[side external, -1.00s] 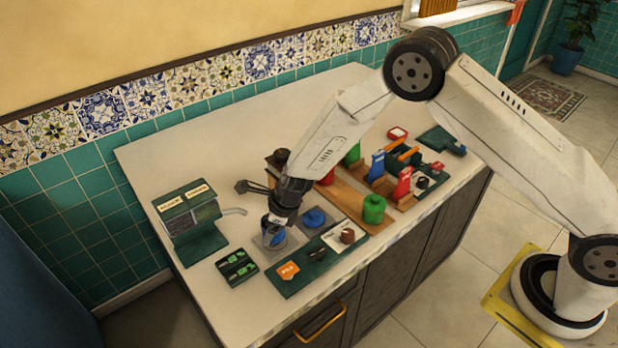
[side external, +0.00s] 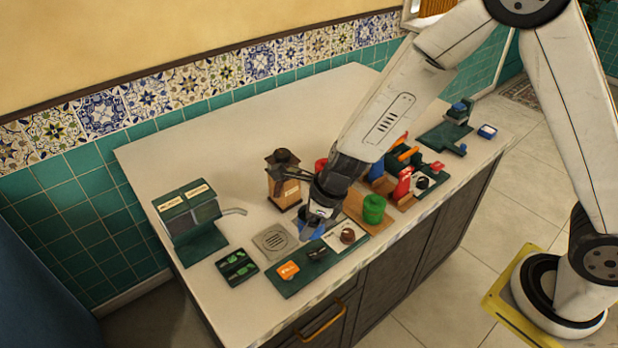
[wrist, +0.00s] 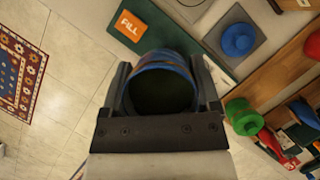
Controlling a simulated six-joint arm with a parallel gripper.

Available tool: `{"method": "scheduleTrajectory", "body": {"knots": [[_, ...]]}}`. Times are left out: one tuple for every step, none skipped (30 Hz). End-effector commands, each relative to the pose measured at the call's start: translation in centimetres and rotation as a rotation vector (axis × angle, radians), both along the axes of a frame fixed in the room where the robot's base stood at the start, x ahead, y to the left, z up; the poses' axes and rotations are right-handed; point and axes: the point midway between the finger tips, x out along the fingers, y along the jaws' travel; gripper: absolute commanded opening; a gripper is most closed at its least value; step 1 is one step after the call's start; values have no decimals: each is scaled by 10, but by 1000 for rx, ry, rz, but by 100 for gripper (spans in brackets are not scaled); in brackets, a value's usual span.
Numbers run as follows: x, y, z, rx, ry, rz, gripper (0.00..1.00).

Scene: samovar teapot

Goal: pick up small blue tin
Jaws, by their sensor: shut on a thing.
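The small blue tin (wrist: 164,67) is between the two fingers of my gripper (wrist: 164,76) in the wrist view. Its blue rim and dark, open inside face the camera. My gripper (side external: 318,212) is shut on it, above the counter's front part in the side view. Blue shows just below the fingers there; I cannot tell how much of it is tin. In the wrist view a round blue lid-like piece (wrist: 238,40) lies on a grey pad, clear of the gripper.
A bare grey grille (side external: 275,240) lies left of the gripper. A green mat (side external: 290,288) with an orange FILL card (side external: 288,270) is in front. A wooden grinder (side external: 284,185) stands behind, a green canister (side external: 374,209) to the right. The counter's back left is clear.

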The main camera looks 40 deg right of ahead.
Motion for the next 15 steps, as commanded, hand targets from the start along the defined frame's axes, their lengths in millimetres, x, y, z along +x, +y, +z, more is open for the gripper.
{"method": "scheduleTrajectory", "body": {"knots": [[-6, -2, 3, 0, 0, -1, 8], [-9, -3, 5, 0, -1, 0, 8], [-13, -4, 7, 0, -1, -1, 8], [-16, -5, 8, 0, -1, 0, 8], [-18, -5, 9, 0, -1, 0, 8], [-21, -6, 10, 0, -1, 0, 8], [-23, -7, 11, 1, -1, 0, 8], [-24, -7, 12, 1, -1, 0, 8], [-26, -8, 13, 1, -1, 0, 8], [-28, -8, 13, 1, -1, 0, 8], [-29, -8, 14, 1, -1, 0, 8], [-30, -9, 14, 1, -1, 0, 8], [-30, -9, 14, 1, -1, 0, 8], [-31, -9, 14, 1, -1, 0, 8], [-31, -9, 15, 1, -1, 0, 8]]}}
